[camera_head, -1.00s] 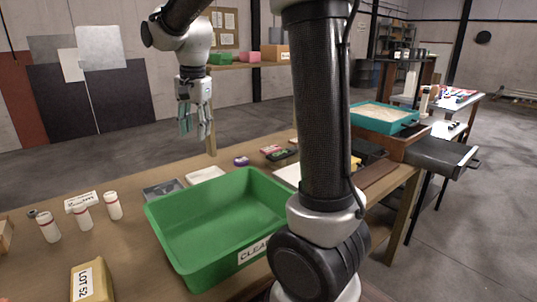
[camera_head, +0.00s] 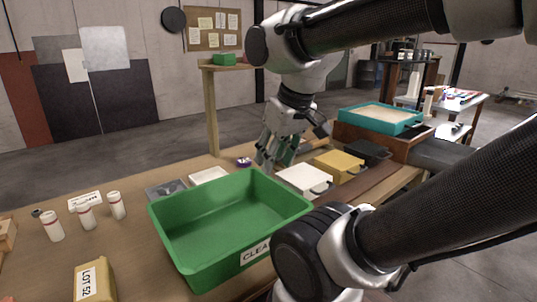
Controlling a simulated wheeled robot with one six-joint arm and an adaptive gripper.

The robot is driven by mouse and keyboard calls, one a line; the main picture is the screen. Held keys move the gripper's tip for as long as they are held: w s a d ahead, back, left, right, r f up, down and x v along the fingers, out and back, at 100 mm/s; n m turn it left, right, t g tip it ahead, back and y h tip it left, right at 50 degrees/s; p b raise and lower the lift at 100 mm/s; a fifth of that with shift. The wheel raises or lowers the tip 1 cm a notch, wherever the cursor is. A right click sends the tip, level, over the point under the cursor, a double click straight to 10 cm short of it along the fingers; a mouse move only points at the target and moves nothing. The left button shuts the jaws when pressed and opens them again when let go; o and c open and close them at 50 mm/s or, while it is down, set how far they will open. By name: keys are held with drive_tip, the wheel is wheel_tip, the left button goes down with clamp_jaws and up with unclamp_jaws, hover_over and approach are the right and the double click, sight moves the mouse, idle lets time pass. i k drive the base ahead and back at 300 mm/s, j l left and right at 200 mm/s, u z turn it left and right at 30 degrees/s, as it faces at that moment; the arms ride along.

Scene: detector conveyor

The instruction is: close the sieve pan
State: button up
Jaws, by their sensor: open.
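A teal-rimmed sieve (camera_head: 381,119) filled with pale sand-like material sits on a brown wooden housing (camera_head: 370,141) at the back right. A dark grey pan (camera_head: 440,155) sticks out to the right from under it. My arm hides the pan's front end and handle in the current view. My gripper (camera_head: 274,160) is open and points down above the far side of the table, behind the green bin. It is well to the left of the pan and apart from it. No object shows between its fingers.
A large green bin (camera_head: 165,212) fills the table's middle. White (camera_head: 303,179), yellow (camera_head: 338,164) and black (camera_head: 368,151) handled boxes stand between gripper and housing. Several white bottles (camera_head: 87,217) and a yellow packet (camera_head: 95,281) are at left. A shelf post (camera_head: 212,115) rises behind.

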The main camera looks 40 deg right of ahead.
sight(433, 152)
drive_tip(key=k+l, duration=0.25)
drive_tip(key=k+l+z, duration=0.55)
drive_tip(key=l+z, duration=0.15)
drive_tip(key=z, duration=1.3)
drive_tip(key=i+l+u, duration=0.2)
drive_tip(key=i+l, duration=0.8)
